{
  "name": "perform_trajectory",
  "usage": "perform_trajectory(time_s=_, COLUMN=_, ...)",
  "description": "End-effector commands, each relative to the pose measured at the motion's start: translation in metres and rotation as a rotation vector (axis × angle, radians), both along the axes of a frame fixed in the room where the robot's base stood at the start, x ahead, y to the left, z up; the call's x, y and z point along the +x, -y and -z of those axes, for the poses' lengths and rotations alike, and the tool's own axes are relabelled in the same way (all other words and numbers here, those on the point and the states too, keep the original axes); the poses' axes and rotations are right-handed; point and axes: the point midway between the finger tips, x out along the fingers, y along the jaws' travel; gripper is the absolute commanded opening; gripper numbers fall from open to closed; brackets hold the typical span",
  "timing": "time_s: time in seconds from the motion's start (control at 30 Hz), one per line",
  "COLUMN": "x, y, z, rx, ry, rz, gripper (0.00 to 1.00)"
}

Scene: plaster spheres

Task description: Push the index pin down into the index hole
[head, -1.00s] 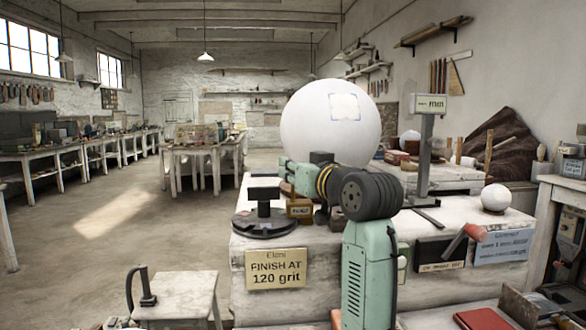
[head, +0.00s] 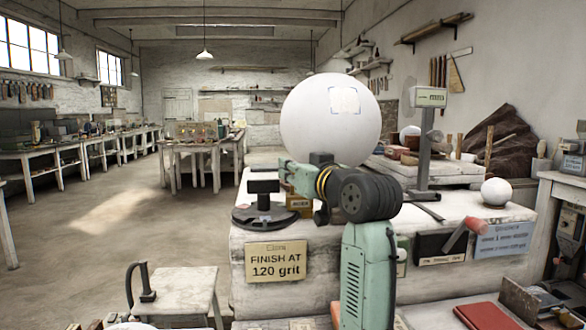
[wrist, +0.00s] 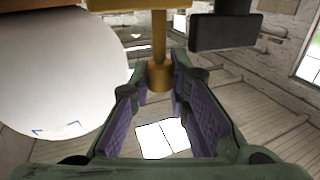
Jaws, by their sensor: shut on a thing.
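A brass pin with a wider collar (wrist: 160,76) stands out of a brass block (wrist: 138,5) in the wrist view; I take it for the index pin. My gripper (wrist: 160,88) has its purple-padded fingers on either side of the pin's end and is shut on it. A labelled brass block (head: 300,203) shows in the head view on the white bench, just below my arm's end. My arm hides the fingertips and the pin there. The index hole is not visible, so I cannot tell how deep the pin sits.
A large white sphere (head: 330,118) stands close behind my arm; it also fills the left of the wrist view (wrist: 60,75). A black post on a round base (head: 263,216) is left of the block. A display stand (head: 425,140) and small sphere (head: 496,192) are right.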

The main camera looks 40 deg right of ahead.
Motion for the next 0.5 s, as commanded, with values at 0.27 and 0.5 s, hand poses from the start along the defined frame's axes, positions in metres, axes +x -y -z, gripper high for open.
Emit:
perform_trajectory(time_s=0.27, x=0.0004, y=-0.0001, z=0.003, rx=0.001, ry=-0.003, rz=-0.001, gripper=0.29)
perform_trajectory(time_s=0.5, x=0.0011, y=-0.0006, z=0.0041, rx=0.002, ry=-0.005, rz=-0.002, gripper=0.4)
